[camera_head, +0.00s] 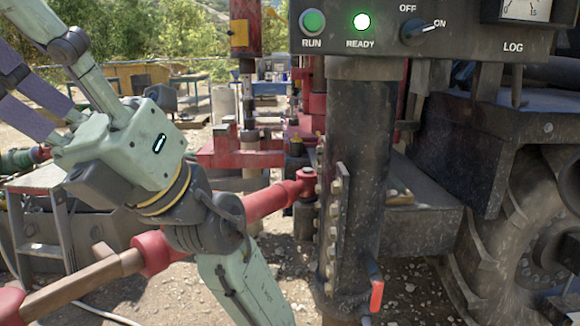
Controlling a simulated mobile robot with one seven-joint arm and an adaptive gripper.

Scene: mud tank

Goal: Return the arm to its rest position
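My arm (135,145) shows on the left of the head view as pale green links with dark grey joints. It runs from the upper left edge down through a boxy joint with a small lit indicator. A lower link (243,288) leaves the picture at the bottom, left of the middle. My gripper is not in view, so I cannot see its fingers or anything in them. The arm passes in front of a red pipe and a brown handle, and I cannot tell whether it touches them.
A control panel (450,30) at the upper right has a green RUN button, a lit READY lamp and a switch toward ON. Below it stand a black column (355,160) with a red-handled valve (376,294) and a large tyre (525,230). A metal stand (40,180) is left.

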